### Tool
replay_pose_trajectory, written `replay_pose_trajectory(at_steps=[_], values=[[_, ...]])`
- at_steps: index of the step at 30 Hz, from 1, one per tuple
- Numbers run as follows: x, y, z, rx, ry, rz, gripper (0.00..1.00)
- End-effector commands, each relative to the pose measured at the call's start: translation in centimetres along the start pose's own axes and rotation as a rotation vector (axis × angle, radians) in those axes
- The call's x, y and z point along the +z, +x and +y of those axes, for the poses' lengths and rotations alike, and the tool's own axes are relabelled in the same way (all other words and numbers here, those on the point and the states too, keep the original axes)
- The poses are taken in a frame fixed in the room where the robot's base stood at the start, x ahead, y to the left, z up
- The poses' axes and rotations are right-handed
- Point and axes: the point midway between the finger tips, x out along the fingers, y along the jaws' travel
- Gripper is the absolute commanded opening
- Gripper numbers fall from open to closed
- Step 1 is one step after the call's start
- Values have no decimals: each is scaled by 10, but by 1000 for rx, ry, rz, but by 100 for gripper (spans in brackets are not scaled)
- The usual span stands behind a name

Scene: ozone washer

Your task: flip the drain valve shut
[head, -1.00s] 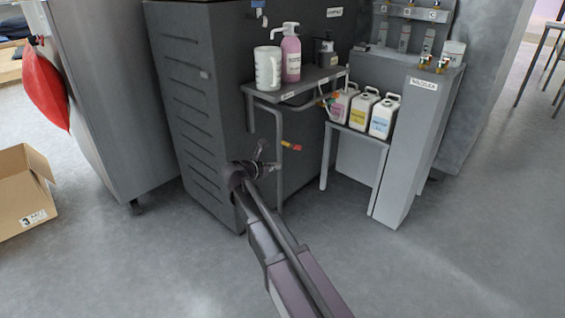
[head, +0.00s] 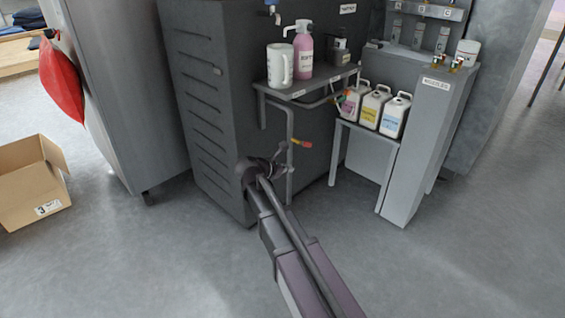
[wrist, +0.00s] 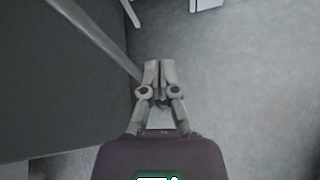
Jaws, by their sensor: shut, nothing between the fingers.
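A small valve handle with a red and yellow grip (head: 301,143) sticks out at the side of the dark grey washer cabinet, below the small shelf. I take it for the drain valve; its exact turn position is too small to read. My gripper (head: 281,152) is just left of it in the head view, beside a grey vertical pipe, and appears apart from the handle. In the wrist view my gripper (wrist: 160,64) is shut and empty, pointing past the cabinet's dark side over grey floor. The valve handle does not show in the wrist view.
The shelf (head: 305,87) above holds a white jug (head: 279,65) and a pink pump bottle (head: 303,50). Several white canisters (head: 375,108) stand on a low stand to the right, near a grey pillar (head: 416,150). A cardboard box (head: 30,185) lies left. Floor in front is clear.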

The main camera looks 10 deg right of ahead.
Motion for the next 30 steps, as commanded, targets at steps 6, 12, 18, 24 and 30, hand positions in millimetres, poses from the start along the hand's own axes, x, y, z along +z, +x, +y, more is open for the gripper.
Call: replay_pose_trajectory(at_steps=[6, 12, 18, 24, 30], values=[[12, -2, -57, -128, 355, 161, 0], [16, -12, -110, -316, 743, 306, 0], [18, -34, -157, -553, 1115, 411, 0], [23, -65, -194, -829, 1448, 470, 0], [26, -92, -217, -1067, 1670, 483, 0]])
